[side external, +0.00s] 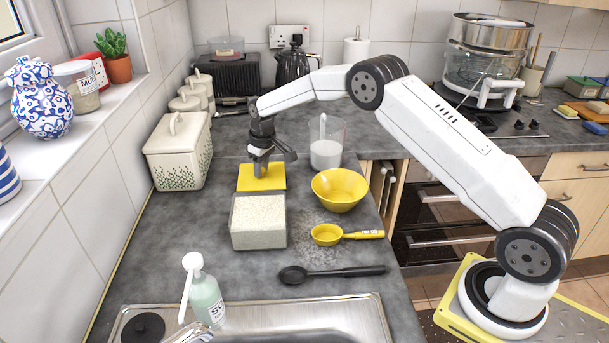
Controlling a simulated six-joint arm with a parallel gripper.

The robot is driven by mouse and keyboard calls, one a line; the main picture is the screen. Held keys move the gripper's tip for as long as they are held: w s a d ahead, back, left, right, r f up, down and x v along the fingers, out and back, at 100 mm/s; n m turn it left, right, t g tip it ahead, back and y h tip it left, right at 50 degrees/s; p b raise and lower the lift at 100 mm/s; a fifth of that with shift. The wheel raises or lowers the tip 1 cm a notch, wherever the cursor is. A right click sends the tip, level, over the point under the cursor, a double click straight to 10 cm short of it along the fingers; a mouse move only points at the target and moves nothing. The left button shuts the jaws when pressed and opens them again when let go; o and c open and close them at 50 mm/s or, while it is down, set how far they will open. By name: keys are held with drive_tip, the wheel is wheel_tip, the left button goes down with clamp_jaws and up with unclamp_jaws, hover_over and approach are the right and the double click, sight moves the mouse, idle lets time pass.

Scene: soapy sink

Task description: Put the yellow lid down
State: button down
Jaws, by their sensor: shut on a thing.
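The yellow lid (262,184) is a flat square with a small raised part in its middle. It lies at or just above the grey worktop, behind the clear container of white grains (258,222); I cannot tell whether it touches the worktop. My gripper (262,168) points down over the lid and is shut on its raised middle part. The fingertips are partly hard to make out at this size. The container is open at the top and shows its grains.
A yellow bowl (339,189) and a clear jug (327,143) stand right of the lid. A yellow measuring scoop (327,234) and black spoon (329,274) lie in front. A cream bread bin (178,152) stands left. The sink (290,325) and soap bottle (207,300) are nearest.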

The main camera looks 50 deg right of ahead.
sight(267, 177)
drive_tip(key=shift+f, duration=1.15)
drive_tip(key=shift+f, duration=0.15)
drive_tip(key=shift+c, duration=2.2)
unclamp_jaws()
wheel_tip(267, 177, up, 12)
drive_tip(key=s, duration=0.1)
drive_tip(key=shift+s+d, duration=0.15)
drive_tip(key=shift+s, duration=0.1)
